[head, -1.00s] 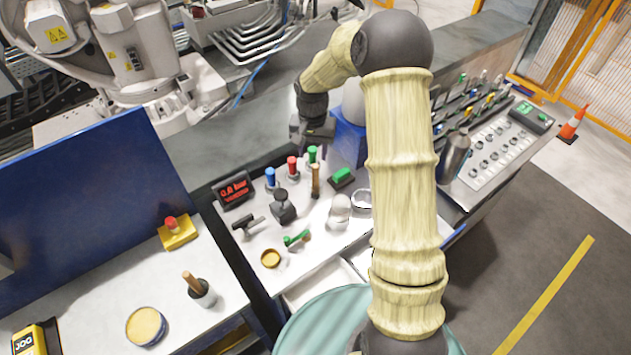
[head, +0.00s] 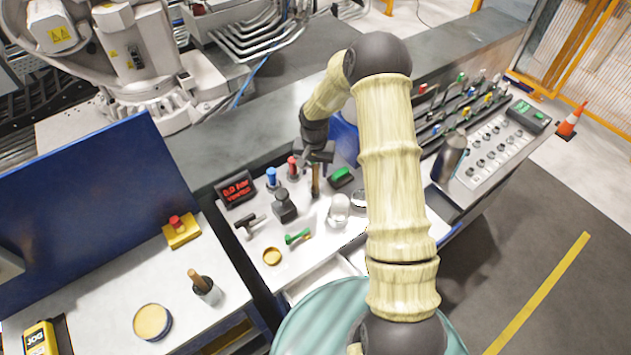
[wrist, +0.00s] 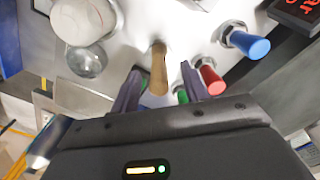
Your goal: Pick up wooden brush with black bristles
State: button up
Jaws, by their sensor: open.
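An upright wooden handle, which looks like the brush (wrist: 158,66), stands on the white panel; it also shows in the head view (head: 315,182). No black bristles can be made out on it. My gripper (wrist: 160,84) is open and points down over it. In the wrist view the handle lies between the two dark fingers, with a gap on both sides. In the head view my gripper (head: 313,160) hides the top of the handle.
Close to the handle stand a red knob (wrist: 210,80), a blue knob (wrist: 248,44), a partly hidden green one (wrist: 182,96) and a white round-topped object (wrist: 84,20). A black joystick (head: 285,207) and a green button (head: 341,177) are nearby.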

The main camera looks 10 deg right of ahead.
aim_at(315, 174)
jog(key=shift+w+d+f+p, duration=0.15)
jog(key=shift+f+p, duration=0.45)
jog(key=shift+f, duration=1.05)
grip_shut()
notch_tip(315, 174, up, 28)
jog(key=b, duration=0.7)
